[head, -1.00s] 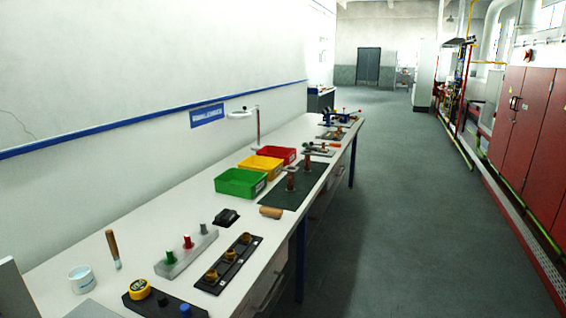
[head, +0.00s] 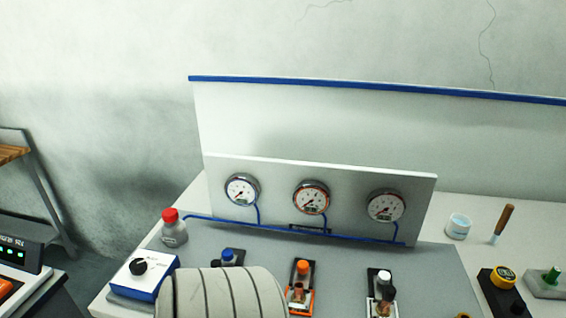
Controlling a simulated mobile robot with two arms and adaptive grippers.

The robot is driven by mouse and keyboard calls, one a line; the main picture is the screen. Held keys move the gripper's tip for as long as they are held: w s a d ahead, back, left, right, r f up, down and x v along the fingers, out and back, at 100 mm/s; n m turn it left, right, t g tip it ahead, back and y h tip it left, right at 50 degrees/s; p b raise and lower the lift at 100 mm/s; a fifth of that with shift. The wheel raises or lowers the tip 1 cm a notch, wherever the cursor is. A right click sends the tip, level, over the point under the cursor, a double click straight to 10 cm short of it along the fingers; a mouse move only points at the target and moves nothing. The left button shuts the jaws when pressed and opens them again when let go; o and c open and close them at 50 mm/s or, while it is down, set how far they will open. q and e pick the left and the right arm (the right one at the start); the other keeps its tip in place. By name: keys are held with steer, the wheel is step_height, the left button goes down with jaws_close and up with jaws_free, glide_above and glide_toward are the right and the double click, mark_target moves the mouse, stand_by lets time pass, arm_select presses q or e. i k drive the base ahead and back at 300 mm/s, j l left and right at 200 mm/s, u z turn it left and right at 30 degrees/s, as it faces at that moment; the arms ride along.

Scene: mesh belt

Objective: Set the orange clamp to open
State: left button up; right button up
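The orange clamp (head: 303,270) stands on the grey panel below the middle gauge, at the bottom of the head view. It has an orange knob on a dark upright part and an orange base. A copper-coloured piece sits at its front. Its lower end is near the picture edge, and I cannot tell whether it is open or closed. Neither of my grippers shows in the view.
A blue-knobbed clamp (head: 228,256), partly hidden, and a white-knobbed clamp (head: 384,278) flank it. Behind stands an upright board (head: 275,210) with three gauges and blue tubing. A red-capped bottle (head: 173,230) and blue dial box (head: 146,276) are left.

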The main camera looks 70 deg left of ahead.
mark_target(302, 271)
steer(key=u, duration=2.05)
